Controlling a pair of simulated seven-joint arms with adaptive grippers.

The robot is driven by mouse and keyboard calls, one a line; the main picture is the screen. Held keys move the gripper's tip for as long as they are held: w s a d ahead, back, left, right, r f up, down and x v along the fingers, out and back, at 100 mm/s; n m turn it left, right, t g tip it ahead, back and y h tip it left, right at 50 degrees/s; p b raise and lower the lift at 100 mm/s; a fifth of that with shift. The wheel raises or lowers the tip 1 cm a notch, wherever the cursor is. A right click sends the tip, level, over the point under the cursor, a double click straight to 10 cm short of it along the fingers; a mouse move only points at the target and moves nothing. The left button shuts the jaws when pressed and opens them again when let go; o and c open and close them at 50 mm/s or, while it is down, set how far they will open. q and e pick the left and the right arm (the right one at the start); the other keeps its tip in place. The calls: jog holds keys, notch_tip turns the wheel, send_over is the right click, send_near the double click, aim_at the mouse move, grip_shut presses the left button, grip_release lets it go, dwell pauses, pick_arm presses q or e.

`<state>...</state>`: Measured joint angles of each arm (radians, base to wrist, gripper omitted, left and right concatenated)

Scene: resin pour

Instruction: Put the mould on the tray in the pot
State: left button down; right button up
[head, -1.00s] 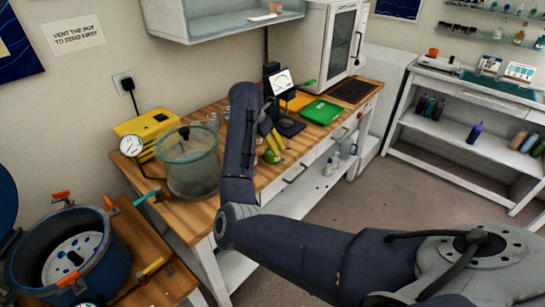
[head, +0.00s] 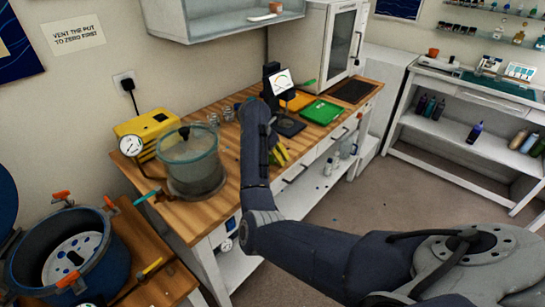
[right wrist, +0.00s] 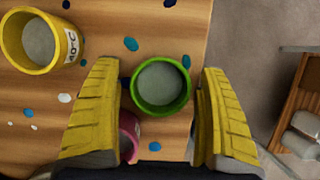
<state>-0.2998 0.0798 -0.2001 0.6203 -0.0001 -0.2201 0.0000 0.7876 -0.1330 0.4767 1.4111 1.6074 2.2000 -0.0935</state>
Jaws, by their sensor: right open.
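The blue pot (head: 88,272) stands open at the lower left, with orange clamps on its rim and a white speckled disc inside. I cannot make out a mould on either. My right gripper (head: 280,154) is over the bench's front edge, short of the trays. In the right wrist view it is open (right wrist: 160,75), with a green cup (right wrist: 160,85) showing between its yellow fingers; whether they reach around it I cannot tell. My left gripper is not in view.
A yellow cup (right wrist: 40,40) is left of the fingers; a pink cup (right wrist: 130,137) is partly hidden by one. A glass chamber (head: 190,160) and yellow pump (head: 147,131) stand between pot and gripper.

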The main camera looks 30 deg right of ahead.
jog(key=c, duration=1.5)
